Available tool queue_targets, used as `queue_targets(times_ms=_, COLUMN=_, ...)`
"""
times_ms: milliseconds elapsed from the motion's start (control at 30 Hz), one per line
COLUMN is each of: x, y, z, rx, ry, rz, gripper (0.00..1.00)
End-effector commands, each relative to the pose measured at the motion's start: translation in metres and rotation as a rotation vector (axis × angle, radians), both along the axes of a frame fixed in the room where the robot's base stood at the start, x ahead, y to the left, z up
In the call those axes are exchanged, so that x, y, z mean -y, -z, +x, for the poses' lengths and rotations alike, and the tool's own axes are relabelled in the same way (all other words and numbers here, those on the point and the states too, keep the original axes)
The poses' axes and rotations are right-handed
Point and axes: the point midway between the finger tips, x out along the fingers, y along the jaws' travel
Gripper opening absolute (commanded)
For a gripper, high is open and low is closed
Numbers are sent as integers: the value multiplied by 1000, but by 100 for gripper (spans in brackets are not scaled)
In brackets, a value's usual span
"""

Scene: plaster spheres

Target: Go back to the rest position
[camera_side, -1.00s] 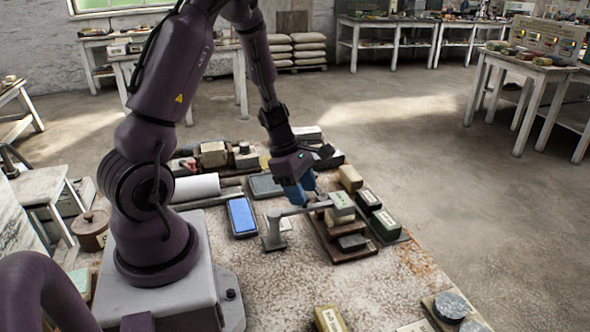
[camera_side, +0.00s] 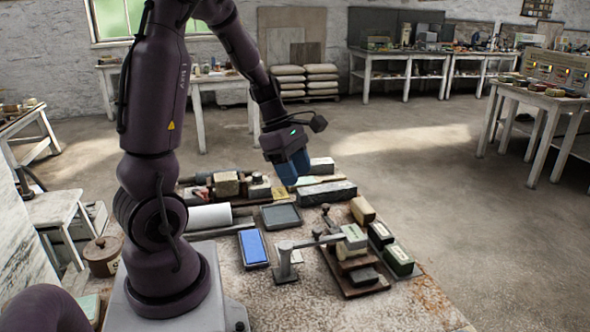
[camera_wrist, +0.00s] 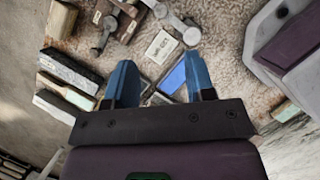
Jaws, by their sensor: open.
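My gripper (camera_side: 292,168) is raised above the back part of the worktable (camera_side: 262,303), in front of a long dark grey block. In the wrist view my gripper (camera_wrist: 163,85) shows two blue fingers spread apart with nothing held between them. Below and beyond the fingers lie a blue-topped tray (camera_wrist: 172,82) and a small white label card (camera_wrist: 160,46) on the speckled table. The fingers are clear of these things.
A grey lever-like stand (camera_side: 287,262) is near a wooden rack (camera_side: 350,274) with several blocks. The blue tray (camera_side: 252,247), a dark tray (camera_side: 281,215) and a white roll (camera_side: 209,217) lie to the left. A long grey block (camera_side: 327,193) lies at the back. The front of the table looks bare.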

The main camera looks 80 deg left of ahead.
Motion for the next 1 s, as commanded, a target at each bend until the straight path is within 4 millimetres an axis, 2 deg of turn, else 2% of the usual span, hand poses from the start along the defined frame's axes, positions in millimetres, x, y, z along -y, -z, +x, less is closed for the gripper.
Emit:
queue_targets(times_ms=267, x=0, y=0, z=0, rx=7, ry=26, rz=8, gripper=50)
queue_targets(times_ms=433, x=4, y=6, z=-8, rx=18, ry=231, rz=60, gripper=50)
queue_targets(times_ms=567, x=26, y=-4, z=-15, rx=64, ry=564, rz=148, gripper=50)
queue_targets(times_ms=767, x=76, y=-37, z=-19, rx=178, ry=1179, rz=349, gripper=50)
queue_targets(times_ms=1000, x=141, y=-83, z=-37, rx=296, ry=1902, rz=706, gripper=50)
